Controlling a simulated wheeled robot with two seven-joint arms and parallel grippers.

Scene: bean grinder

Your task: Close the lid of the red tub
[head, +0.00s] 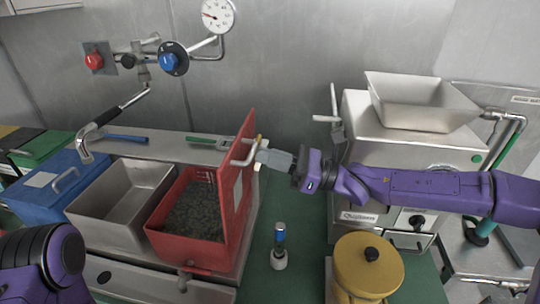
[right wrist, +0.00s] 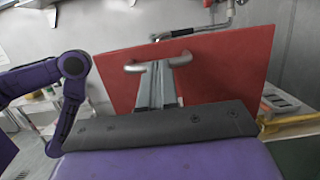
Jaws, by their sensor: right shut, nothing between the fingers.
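The red tub (head: 186,247) stands on the counter and holds dark granular stuff. Its red lid (head: 234,197) stands up nearly vertical along the tub's right side, so the tub is open. A pale handle (head: 242,153) is on the lid's outer, right-hand face. My right gripper (head: 259,158) is shut and empty, with its tips close to the handle from the right. In the right wrist view the lid (right wrist: 222,65) fills the middle, and the right gripper's fingers (right wrist: 158,90) point at the handle; contact is unclear. My left arm shows at lower left, its gripper out of view.
An empty metal bin (head: 118,195) and a blue tub (head: 58,193) stand left of the red tub. A tap (head: 100,122) hangs behind them.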

